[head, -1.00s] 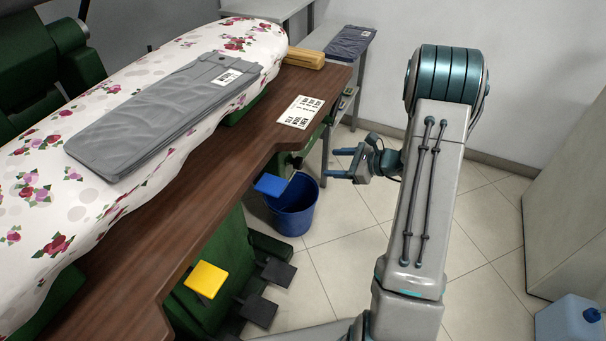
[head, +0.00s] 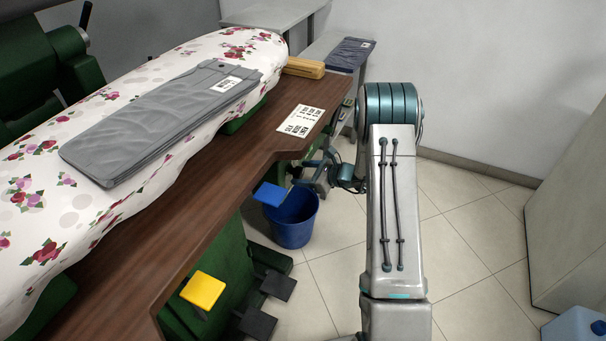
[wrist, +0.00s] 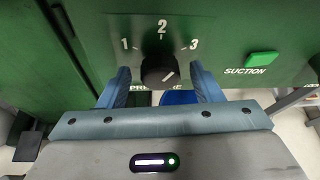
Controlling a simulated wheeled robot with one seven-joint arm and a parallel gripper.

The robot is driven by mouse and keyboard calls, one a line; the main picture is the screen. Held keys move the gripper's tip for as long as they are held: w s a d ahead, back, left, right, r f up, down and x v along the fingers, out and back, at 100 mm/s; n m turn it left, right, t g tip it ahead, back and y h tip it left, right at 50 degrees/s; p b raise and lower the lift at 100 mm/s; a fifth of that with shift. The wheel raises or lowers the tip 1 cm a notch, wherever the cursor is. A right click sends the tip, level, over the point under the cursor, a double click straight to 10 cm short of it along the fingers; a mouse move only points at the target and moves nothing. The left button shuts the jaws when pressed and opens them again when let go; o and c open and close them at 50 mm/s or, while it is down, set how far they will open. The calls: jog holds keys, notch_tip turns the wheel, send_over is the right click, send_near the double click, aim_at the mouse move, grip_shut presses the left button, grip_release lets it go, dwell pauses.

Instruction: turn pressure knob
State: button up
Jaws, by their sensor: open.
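The pressure knob (wrist: 158,72) is a round black dial on the green machine panel in the wrist view. Its white mark points to the upper right, toward the printed 3. The numbers 1, 2 and 3 are printed in an arc above it. My gripper (wrist: 164,84) is open, with one blue finger to the left of the knob and the other to the right. I cannot tell whether either finger touches it. In the head view my gripper (head: 318,168) is at the table's right edge, and the knob is hidden there.
A green suction button (wrist: 262,65) is right of the knob. A blue pedal or pad (head: 270,194) and a blue bucket (head: 293,222) are below the wooden table edge (head: 215,215). Grey trousers (head: 150,120) lie on the flowered board.

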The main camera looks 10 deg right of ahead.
jog(key=shift+w+a+f, duration=0.1)
jog(key=shift+w+a, duration=0.1)
jog(key=c, duration=1)
